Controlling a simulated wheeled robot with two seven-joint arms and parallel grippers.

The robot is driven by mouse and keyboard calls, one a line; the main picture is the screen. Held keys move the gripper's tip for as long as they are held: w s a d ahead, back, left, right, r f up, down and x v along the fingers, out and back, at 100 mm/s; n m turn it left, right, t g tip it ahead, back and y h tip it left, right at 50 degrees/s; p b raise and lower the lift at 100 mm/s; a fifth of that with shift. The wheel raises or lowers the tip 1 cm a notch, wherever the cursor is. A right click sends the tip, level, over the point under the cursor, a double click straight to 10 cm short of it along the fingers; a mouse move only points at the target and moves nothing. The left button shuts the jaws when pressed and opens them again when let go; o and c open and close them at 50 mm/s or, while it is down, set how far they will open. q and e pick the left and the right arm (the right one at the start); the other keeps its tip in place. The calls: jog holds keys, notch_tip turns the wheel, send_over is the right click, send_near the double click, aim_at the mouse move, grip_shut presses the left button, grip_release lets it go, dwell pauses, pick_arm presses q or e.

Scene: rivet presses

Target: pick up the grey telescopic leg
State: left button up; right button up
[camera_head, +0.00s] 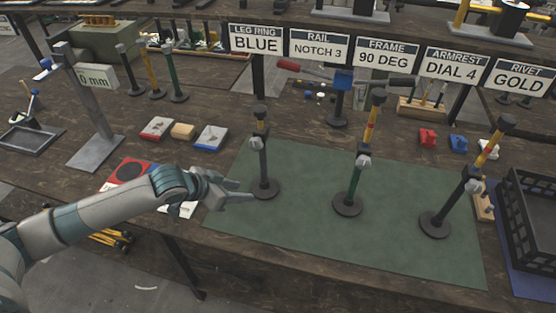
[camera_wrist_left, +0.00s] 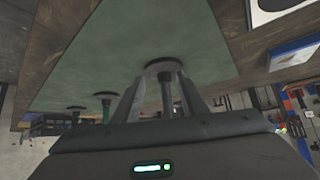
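A grey telescopic leg (camera_head: 263,165) stands upright on its round dark base at the left of the green mat, with a light clamp and a yellow band higher up. My left gripper (camera_head: 247,194) is low beside it, on its left, with its fingers pointing at the lower tube. In the left wrist view the leg's tube (camera_wrist_left: 166,97) shows between the spread fingers, its base above it in the picture. The fingers look open, with no clear contact. A green leg (camera_head: 355,185) and a darker leg (camera_head: 452,205) stand further right on the mat. My right gripper is not in view.
The green mat (camera_head: 300,240) is clear in front of the legs. A black crate (camera_head: 535,225) is at the right. Red and blue small parts (camera_head: 428,138) lie behind. Signs hang above the bench.

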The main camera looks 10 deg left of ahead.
aim_at(263, 162)
pick_arm(q)
jog(key=shift+w+a+r, duration=0.15)
jog(key=shift+w, duration=0.15)
jog(key=shift+a, duration=0.1)
jog(key=shift+s+r, duration=0.1)
jog(key=shift+s, duration=0.15)
jog(key=shift+w, duration=0.15)
jog(key=w+d, duration=0.1)
jog(key=w+d+p, duration=0.1)
jog(key=w, duration=0.1)
jog(key=w+d+p, duration=0.1)
jog(key=w, duration=0.1)
jog(key=shift+w+d, duration=0.1)
jog(key=shift+d, duration=0.2)
jog(key=shift+w+d, duration=0.15)
jog(key=shift+w, duration=0.1)
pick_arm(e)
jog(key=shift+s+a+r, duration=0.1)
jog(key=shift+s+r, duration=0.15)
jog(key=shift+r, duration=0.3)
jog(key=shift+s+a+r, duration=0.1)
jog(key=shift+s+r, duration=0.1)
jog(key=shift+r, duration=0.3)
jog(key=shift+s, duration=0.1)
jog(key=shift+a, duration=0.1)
